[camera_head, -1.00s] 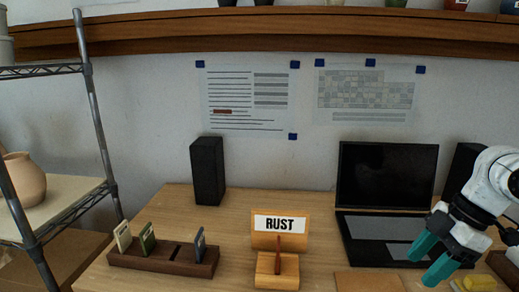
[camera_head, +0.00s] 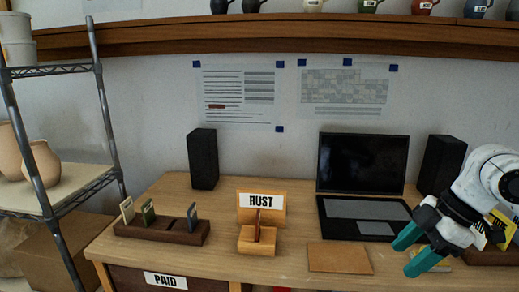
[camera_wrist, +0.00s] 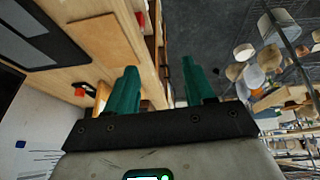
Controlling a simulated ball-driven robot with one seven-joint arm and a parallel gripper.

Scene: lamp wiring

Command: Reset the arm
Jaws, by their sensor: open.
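My gripper (camera_head: 414,251) has two teal fingers. In the head view it hangs at the right, in front of the laptop (camera_head: 362,163). The fingers are apart and nothing is between them. In the wrist view my gripper (camera_wrist: 160,88) is also open and empty, with the desk on the left and the room's floor on the right.
A desk (camera_head: 300,262) bears a wooden stand (camera_head: 258,238) with a RUST sign (camera_head: 261,201), a dark slotted holder (camera_head: 160,230), a tan board (camera_head: 339,258) and two black speakers (camera_head: 202,158). A wire shelf (camera_head: 85,195) stands left. Mugs line the upper shelf (camera_head: 300,36).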

